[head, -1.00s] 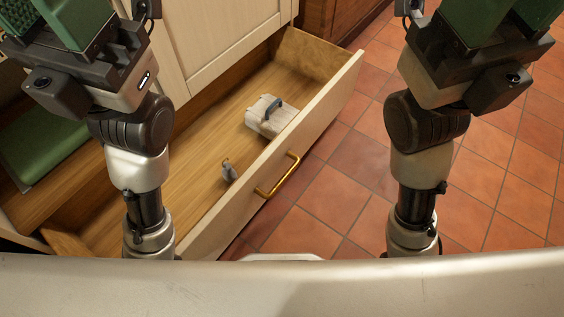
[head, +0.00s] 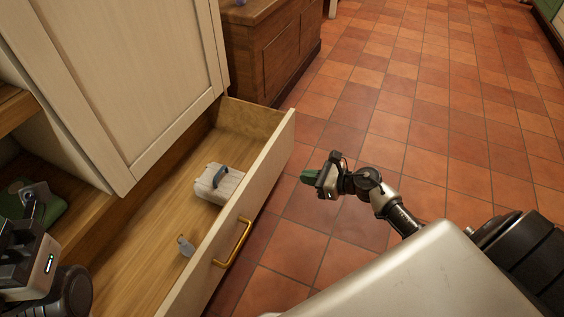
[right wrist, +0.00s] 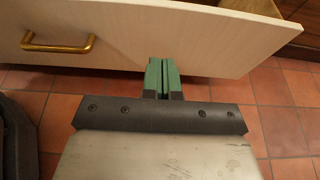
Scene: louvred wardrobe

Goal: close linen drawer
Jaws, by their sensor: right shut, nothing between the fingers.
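The drawer holds a white case (head: 217,184) with a dark handle and a small grey object (head: 186,246). A brown wooden cabinet (head: 275,50) stands behind it. The red tiled floor (head: 400,130) is clear to the right.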

